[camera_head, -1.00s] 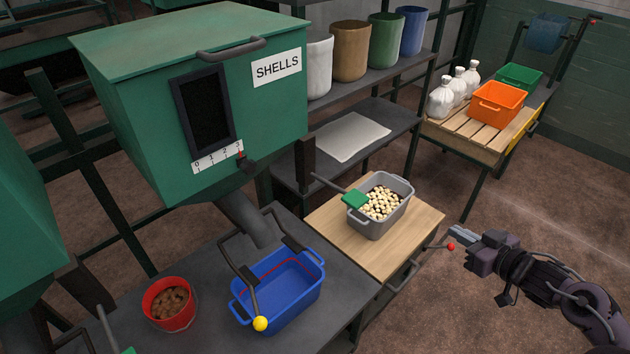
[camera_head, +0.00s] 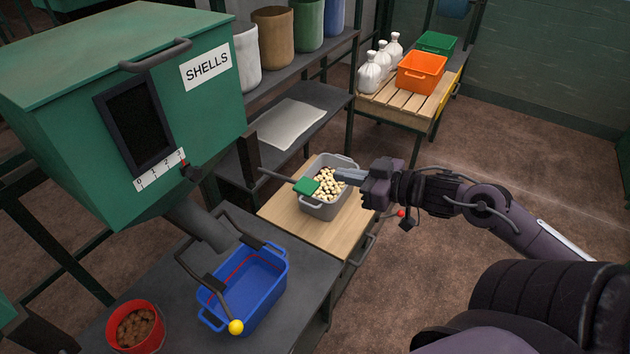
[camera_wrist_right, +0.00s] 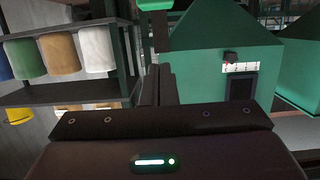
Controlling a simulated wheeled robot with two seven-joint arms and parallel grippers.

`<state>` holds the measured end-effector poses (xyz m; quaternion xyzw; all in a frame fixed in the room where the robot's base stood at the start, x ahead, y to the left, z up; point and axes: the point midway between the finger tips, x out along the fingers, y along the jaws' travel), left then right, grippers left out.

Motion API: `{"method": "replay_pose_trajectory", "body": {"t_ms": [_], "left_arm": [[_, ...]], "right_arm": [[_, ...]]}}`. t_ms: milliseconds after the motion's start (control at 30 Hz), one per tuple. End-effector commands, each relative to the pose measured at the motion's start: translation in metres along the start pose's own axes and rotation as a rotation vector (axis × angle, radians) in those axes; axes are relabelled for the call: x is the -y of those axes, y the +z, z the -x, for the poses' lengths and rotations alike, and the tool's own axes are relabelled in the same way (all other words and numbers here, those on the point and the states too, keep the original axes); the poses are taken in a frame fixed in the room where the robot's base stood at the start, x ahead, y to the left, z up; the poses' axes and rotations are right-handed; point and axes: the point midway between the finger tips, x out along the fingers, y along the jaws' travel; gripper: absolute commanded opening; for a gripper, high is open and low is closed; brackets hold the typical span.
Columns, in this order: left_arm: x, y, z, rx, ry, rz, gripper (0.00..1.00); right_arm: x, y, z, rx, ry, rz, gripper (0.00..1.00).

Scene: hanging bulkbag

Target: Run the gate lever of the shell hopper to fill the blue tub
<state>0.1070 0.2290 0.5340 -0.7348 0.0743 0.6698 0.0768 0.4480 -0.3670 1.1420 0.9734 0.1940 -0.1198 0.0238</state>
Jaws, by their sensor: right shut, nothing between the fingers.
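The green shell hopper (camera_head: 80,110) with its SHELLS label (camera_head: 206,67) fills the left; it also shows in the right wrist view (camera_wrist_right: 200,75). Its dark chute (camera_head: 200,228) points down toward the blue tub (camera_head: 262,295). The tub stands on the dark bench, looks empty and has a red line inside. A dark bent lever with a yellow knob (camera_head: 236,327) reaches over the tub's near left side. My right gripper (camera_head: 342,175) is shut and empty, over the right side of the grey tub, well away from the yellow knob. My left gripper is out of view.
The grey tub (camera_head: 322,208) of pale pieces, by a green-ended bar (camera_head: 305,186), stands on a wooden top (camera_head: 285,216). A red-knobbed bar (camera_head: 402,213) sticks out below my wrist. A red bucket (camera_head: 140,310) stands left of the blue tub. Floor at right is open.

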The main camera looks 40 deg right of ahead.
Motion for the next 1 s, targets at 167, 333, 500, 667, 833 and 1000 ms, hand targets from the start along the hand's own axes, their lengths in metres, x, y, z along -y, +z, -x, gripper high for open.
{"method": "replay_pose_trajectory", "body": {"t_ms": [167,333,500,667,833,1000], "left_arm": [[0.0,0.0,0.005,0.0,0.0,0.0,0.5],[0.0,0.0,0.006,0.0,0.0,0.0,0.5],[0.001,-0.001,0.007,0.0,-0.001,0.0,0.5],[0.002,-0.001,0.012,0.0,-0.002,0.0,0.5],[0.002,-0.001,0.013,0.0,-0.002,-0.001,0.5],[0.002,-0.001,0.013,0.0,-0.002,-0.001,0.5]], "right_arm": [[0.0,-0.003,-0.033,0.001,-0.001,0.006,0.0],[0.0,-0.002,-0.06,-0.001,-0.001,0.005,0.0],[-0.001,-0.002,-0.082,0.0,0.001,0.005,0.0],[-0.001,0.025,-0.085,0.002,0.002,-0.001,0.0],[0.0,0.037,-0.088,0.001,0.001,0.001,0.0],[0.0,0.039,-0.089,0.0,0.001,0.001,0.0]]}}
